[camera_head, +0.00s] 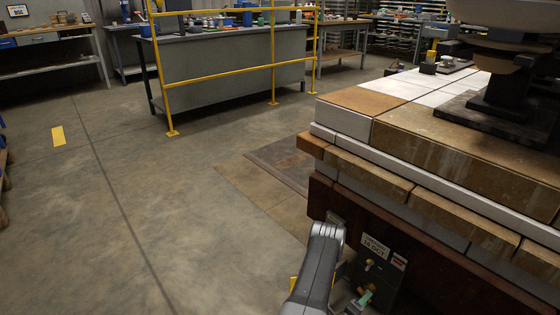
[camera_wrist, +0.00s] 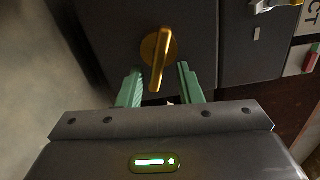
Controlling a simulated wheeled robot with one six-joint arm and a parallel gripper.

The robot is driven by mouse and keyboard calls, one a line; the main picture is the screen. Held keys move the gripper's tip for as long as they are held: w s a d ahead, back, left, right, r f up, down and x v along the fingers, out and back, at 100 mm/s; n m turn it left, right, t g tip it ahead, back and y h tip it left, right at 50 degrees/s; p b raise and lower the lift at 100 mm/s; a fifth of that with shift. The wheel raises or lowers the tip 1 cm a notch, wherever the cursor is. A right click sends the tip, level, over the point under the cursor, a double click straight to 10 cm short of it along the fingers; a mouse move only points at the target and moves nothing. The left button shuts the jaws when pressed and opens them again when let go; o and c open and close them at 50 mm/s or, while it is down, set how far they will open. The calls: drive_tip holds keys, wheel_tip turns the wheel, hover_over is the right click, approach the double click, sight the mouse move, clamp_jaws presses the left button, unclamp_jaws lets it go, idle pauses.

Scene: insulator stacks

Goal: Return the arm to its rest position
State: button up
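In the head view, my grey arm reaches along the bottom toward the control box (camera_head: 384,262), low on the side of the stacked bench. A green fingertip of my gripper (camera_head: 364,299) shows beside the box.
The bench with layered slabs (camera_head: 440,145) fills the right, with a dark insulator stack (camera_head: 505,100) on top. A yellow railing (camera_head: 220,80) fronts a grey workbench (camera_head: 235,70) at the back.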

drive_tip(key=shift+r+n, duration=0.2)
drive_tip(key=shift+n, duration=1.1)
drive_tip(key=shift+s, duration=0.1)
